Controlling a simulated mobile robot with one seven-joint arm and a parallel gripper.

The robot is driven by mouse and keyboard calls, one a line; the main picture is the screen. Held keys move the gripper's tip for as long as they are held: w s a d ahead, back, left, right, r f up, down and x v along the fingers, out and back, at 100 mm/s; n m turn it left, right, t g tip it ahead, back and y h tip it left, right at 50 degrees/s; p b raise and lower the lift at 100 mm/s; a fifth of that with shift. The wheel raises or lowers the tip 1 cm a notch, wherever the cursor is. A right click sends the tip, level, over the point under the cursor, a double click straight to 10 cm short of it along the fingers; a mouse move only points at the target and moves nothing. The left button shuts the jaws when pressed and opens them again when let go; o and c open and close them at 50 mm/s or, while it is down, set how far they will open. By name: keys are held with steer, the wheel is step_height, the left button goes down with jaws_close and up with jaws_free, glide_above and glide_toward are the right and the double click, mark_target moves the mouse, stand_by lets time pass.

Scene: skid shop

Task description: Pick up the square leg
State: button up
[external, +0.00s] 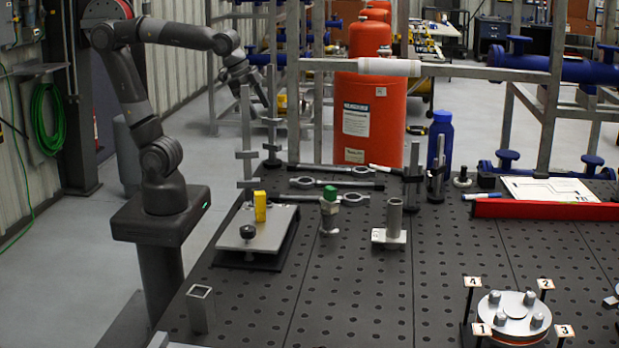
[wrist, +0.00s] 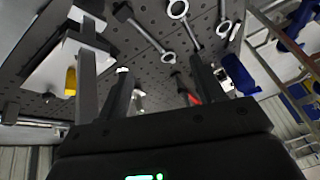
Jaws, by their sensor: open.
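The square leg (external: 201,310) is a short, hollow grey square tube. It stands upright on the dark perforated table at the near left in the external view. I cannot make it out in the wrist view. My gripper (external: 264,98) is open and high above the far left part of the table, well behind and above the square leg. In the wrist view the open gripper (wrist: 162,66) has nothing visible between its fingers.
A tall clamp post (external: 246,140) stands close to my gripper. A plate with a yellow block (external: 260,206) lies behind the square leg. A round tube on a base (external: 393,221) and a green-topped piece (external: 329,208) stand right. The table around the leg is mostly clear.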

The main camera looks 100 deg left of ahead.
steer(key=w+d+r+m, duration=0.3)
steer(key=w+d+m, duration=0.8)
steer(key=w+d, duration=0.6)
steer(key=m+h, duration=0.1)
steer(key=m, duration=2.2)
glide_above(201, 306)
steer(key=s+a, duration=0.3)
steer(key=s, duration=0.1)
step_height(201, 306, down, 16)
steer(key=shift+g, duration=0.4)
steer(key=x, duration=0.5)
steer(key=shift+w+d+f, duration=0.1)
steer(key=shift+w, duration=0.1)
steer(key=x, duration=0.2)
steer(key=s+x, duration=0.1)
steer(key=x, duration=0.2)
steer(key=shift+d+f, duration=0.2)
